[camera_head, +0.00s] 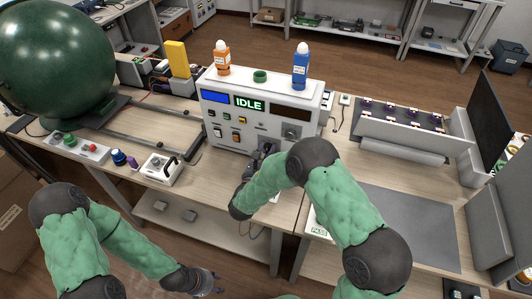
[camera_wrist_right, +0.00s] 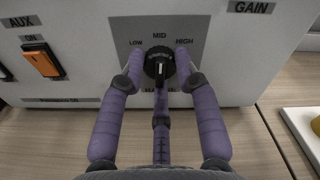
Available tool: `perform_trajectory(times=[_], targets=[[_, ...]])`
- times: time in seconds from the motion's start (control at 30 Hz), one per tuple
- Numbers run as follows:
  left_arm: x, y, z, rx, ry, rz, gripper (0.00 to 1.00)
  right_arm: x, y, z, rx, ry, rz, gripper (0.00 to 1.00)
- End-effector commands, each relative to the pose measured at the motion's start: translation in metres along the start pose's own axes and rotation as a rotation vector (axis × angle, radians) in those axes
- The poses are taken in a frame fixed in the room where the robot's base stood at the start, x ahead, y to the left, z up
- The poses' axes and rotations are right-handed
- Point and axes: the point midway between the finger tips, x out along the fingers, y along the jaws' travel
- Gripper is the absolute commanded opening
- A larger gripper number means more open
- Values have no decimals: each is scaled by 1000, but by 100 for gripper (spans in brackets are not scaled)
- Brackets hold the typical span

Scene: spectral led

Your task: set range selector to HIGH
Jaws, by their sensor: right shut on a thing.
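The range selector is a round black knob (camera_wrist_right: 159,65) on a grey plate, with LOW at its upper left, MID above and HIGH at its upper right. A white mark shows on the knob; I cannot tell surely which label it selects. My right gripper (camera_wrist_right: 160,75) has its purple fingers shut around the knob. In the head view the right gripper (camera_head: 264,156) is at the lower front of the white instrument box (camera_head: 222,132), whose display (camera_head: 249,104) reads IDLE. My left gripper (camera_head: 208,280) hangs low in front of the bench, apart from everything; its fingers are unclear.
An orange bottle (camera_head: 222,60) and a blue bottle (camera_head: 300,70) stand on the box. A large green sphere (camera_head: 55,58) is at the left. A small switch box (camera_head: 160,168) sits left of the instrument. An orange AUX switch (camera_wrist_right: 42,62) is left of the knob.

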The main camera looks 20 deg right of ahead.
Motion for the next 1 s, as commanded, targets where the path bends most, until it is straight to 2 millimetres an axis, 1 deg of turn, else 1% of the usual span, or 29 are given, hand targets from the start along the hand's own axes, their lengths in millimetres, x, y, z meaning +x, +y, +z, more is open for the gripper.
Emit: perform_trajectory(times=[0.03,0.27,0.7,1.0], targets=[[3,-1,0,0,0,0,40,-1,1,-5,15,7,0,0],[17,-6,-1,0,0,0,40,-1,2,-6,171,8,0,0],[49,-18,-2,0,0,0,40,-1,4,-8,559,11,-1,0],[61,-22,-2,0,0,0,40,-2,4,-8,746,15,0,0]])
